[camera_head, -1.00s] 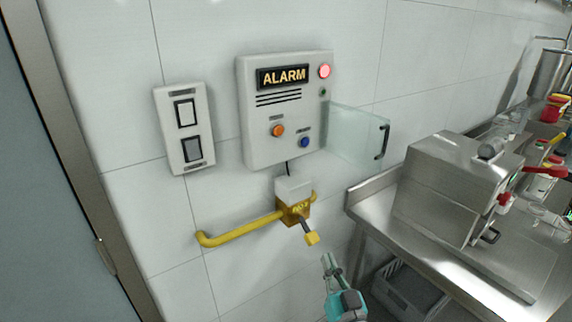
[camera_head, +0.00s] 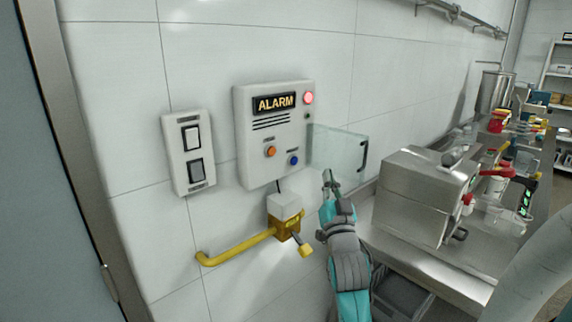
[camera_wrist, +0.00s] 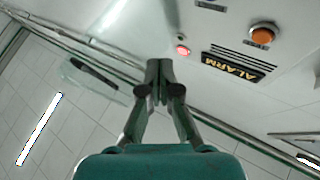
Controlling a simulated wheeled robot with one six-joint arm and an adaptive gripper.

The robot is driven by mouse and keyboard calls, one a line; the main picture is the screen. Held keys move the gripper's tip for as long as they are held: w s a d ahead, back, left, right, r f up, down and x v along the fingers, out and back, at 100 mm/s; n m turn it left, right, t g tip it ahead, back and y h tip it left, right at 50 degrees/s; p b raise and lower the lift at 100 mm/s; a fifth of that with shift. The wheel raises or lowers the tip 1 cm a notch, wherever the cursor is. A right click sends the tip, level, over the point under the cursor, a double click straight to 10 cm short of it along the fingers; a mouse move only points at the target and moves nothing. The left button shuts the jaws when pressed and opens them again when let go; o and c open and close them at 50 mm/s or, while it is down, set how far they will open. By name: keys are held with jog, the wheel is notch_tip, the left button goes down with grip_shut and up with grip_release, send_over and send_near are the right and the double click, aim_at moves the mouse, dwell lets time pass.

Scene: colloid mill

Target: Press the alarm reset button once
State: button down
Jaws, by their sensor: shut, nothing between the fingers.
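The white alarm panel (camera_head: 245,170) is on the tiled wall, with a lit ALARM sign (camera_head: 275,103) and a lit red lamp (camera_head: 308,98). Low on it are an orange button (camera_head: 270,151) and a blue button (camera_head: 293,160); their labels are too small to read. A clear cover (camera_head: 335,146) with a black handle stands swung open at the right. My gripper (camera_head: 327,174) is shut and empty, just right of and below the blue button, in front of the cover's lower part. The wrist view shows its closed fingertips (camera_wrist: 160,72) and the orange button (camera_wrist: 262,35) at upper right.
A white switch plate (camera_head: 190,150) is left of the panel. A steel machine (camera_head: 415,200) stands on the bench at right. The space before the panel's left part is clear.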

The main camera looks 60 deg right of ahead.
jog(key=shift+r, duration=0.1)
dwell(0.3)
jog(key=w+d, duration=0.2)
jog(key=w, duration=0.6)
jog(key=shift+w, duration=0.3)
jog(key=shift+w+d, duration=0.1)
jog(key=shift+w, duration=0.05)
dwell(1.3)
jog(key=shift+w, duration=0.25)
jog(key=shift+w+d, duration=0.15)
jog(key=shift+w, duration=0.3)
dwell(0.8)
jog(key=shift+s, duration=0.2)
jog(key=shift+s+a, duration=0.2)
jog(key=shift+s, duration=0.45)
jog(key=shift+s, duration=0.1)
jog(key=shift+s+a, duration=0.2)
jog(key=shift+s, duration=0.6)
jog(key=shift+s+a, duration=0.2)
jog(key=shift+s, duration=0.55)
jog(key=shift+s+a, duration=0.2)
jog(key=shift+s, duration=0.6)
